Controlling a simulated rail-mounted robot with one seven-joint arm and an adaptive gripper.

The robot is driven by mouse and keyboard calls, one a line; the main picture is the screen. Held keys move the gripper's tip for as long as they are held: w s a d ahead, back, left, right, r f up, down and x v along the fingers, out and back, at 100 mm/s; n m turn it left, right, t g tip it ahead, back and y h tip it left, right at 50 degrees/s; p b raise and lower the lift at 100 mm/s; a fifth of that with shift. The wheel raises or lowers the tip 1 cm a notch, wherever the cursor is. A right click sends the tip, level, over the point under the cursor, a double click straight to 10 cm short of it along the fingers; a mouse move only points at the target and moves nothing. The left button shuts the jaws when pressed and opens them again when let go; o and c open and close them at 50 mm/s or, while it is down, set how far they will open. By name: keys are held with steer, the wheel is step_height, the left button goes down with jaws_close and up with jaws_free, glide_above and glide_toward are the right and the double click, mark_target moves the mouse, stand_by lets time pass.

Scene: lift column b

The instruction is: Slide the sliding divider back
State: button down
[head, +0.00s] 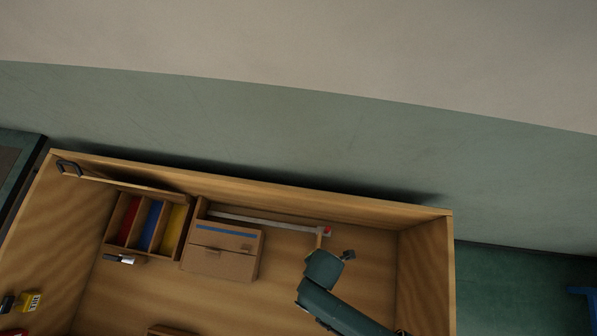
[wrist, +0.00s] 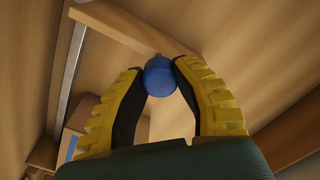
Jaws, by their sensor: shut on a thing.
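The sliding divider shows in the wrist view as a pale wooden board (wrist: 118,26) that meets a grey metal rail (wrist: 66,75) at its left end. A round blue knob (wrist: 158,78) sits at the divider's near end. My gripper (wrist: 158,85) is shut on the knob, with a yellow-ridged, black-lined finger on each side. In the head view only a small piece of the divider (head: 319,242) shows, near the rail's red-tipped right end. My green wrist hides the knob and fingers there.
The divider stands in a large wooden box (head: 425,217). Left of it are a cardboard box (head: 221,262) with a blue stripe and a wooden tray (head: 106,220) with red, blue and yellow compartments. Bare floor lies between the divider and the box's right wall.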

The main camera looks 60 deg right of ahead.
steer(key=c, duration=0.7)
jaws_free()
steer(key=shift+s+d+f, duration=0.1)
steer(key=shift+s, duration=0.3)
steer(key=shift+w, duration=0.15)
step_height(320, 180, up, 7)
steer(key=p, duration=0.9)
steer(key=shift+r, duration=0.2)
steer(key=shift+f, duration=0.1)
